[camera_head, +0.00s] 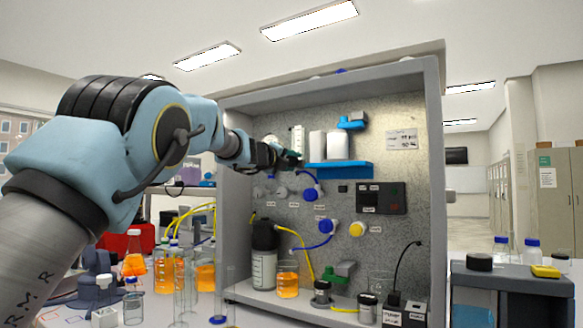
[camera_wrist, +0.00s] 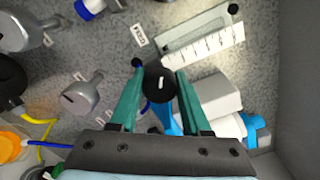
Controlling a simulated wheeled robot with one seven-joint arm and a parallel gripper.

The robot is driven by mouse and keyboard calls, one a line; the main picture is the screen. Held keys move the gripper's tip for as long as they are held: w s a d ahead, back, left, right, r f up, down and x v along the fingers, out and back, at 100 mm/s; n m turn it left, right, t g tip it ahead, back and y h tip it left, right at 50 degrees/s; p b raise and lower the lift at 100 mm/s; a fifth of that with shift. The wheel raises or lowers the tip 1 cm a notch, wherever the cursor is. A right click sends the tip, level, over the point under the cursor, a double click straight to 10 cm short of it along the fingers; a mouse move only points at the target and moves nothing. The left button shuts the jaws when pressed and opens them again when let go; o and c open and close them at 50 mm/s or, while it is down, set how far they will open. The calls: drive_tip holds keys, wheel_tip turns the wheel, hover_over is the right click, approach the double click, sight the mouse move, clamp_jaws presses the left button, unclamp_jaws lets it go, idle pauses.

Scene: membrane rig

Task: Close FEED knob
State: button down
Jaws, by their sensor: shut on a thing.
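A round black knob (camera_wrist: 160,83) with a short white mark sits between the green fingertips of my gripper (camera_wrist: 159,78) in the wrist view. My gripper is shut on it. A small tag reading FEED (camera_wrist: 139,36) is on the panel a little beyond the knob. In the head view my gripper (camera_head: 288,160) is against the upper left of the speckled grey panel (camera_head: 375,155), and the knob is hidden there.
A flowmeter with a white scale (camera_wrist: 203,42) is close to the fingers. A blue shelf (camera_head: 340,170) with white containers is just right of my gripper. Grey knobs (camera_wrist: 82,98) and a blue knob (camera_head: 325,226) are nearby. Glassware with orange liquid (camera_head: 205,275) stands below.

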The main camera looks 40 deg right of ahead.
drive_tip(key=m+b, duration=0.1)
drive_tip(key=m, duration=0.1)
drive_tip(key=m+b, duration=0.1)
drive_tip(key=m, duration=0.1)
drive_tip(key=m+b, duration=0.1)
drive_tip(key=m, duration=0.1)
drive_tip(key=shift+f+m, duration=0.25)
drive_tip(key=shift+m, duration=0.05)
drive_tip(key=m+b, duration=0.2)
drive_tip(key=m, duration=0.2)
drive_tip(key=shift+r+m, duration=0.1)
drive_tip(key=shift+m, duration=0.3)
drive_tip(key=shift+c, duration=2)
unclamp_jaws()
drive_tip(key=shift+r, duration=0.1)
drive_tip(key=shift+a+b, duration=0.1)
drive_tip(key=shift+b, duration=0.2)
drive_tip(key=b+v, duration=0.5)
drive_tip(key=v, duration=0.5)
drive_tip(key=shift+a, duration=0.25)
drive_tip(key=shift+s, duration=0.1)
